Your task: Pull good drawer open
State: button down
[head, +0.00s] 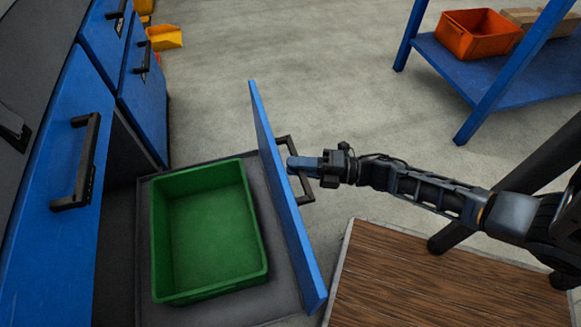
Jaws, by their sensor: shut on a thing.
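A drawer with a blue front (281,190) stands pulled out from a blue cabinet at the left of the head view. A green bin (210,222) sits in its grey tray (278,285). The bin looks empty. A dark bar handle (281,143) is on the outer face of the drawer front. My gripper (303,165) reaches in from the right and is shut on this handle. My wrist hides part of the handle. No label shows on this drawer, so I cannot tell its name.
Other blue drawers with black handles (82,165) line the left. A wooden platform (430,285) lies at the lower right, close to the drawer's front corner. A blue shelf (470,68) with an orange crate (478,36) stands at the upper right. Grey floor between is clear.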

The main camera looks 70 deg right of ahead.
jog(key=c, duration=1.1)
grip_release()
jog(key=v, duration=0.7)
jog(key=shift+s+d+p, duration=0.1)
jog(key=shift+s+p, duration=0.25)
jog(key=shift+s, duration=0.05)
